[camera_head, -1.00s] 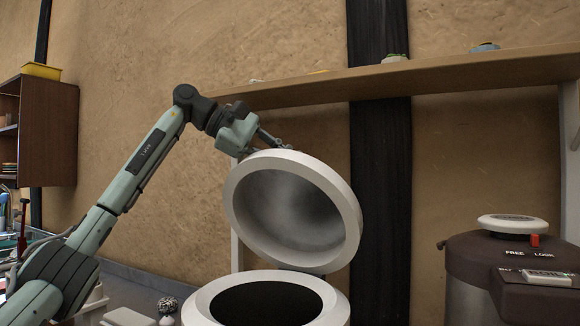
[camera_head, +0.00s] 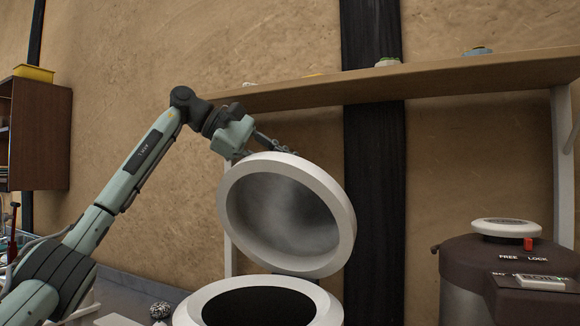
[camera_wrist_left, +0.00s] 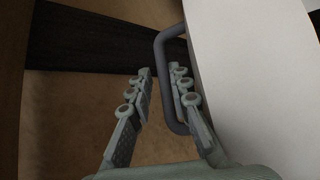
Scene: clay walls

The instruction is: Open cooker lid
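The cooker (camera_head: 190,312) is white with a dark round opening, at the bottom middle of the head view. Its lid (camera_head: 346,220) stands raised and tilted up behind the opening, with its grey inside facing me. My left gripper (camera_head: 280,147) is behind the lid's top edge. In the left wrist view, the left gripper (camera_wrist_left: 162,80) has its fingers apart, one on each side of the grey lid handle (camera_wrist_left: 160,50). The white outer face of the lid (camera_wrist_left: 255,80) fills the right side there. My right gripper is not in view.
A brown-topped appliance (camera_head: 470,262) with a white knob stands at the right. A wooden shelf (camera_head: 470,72) with small items runs along the wall above the lid. A brown cabinet (camera_head: 40,135) hangs at the left.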

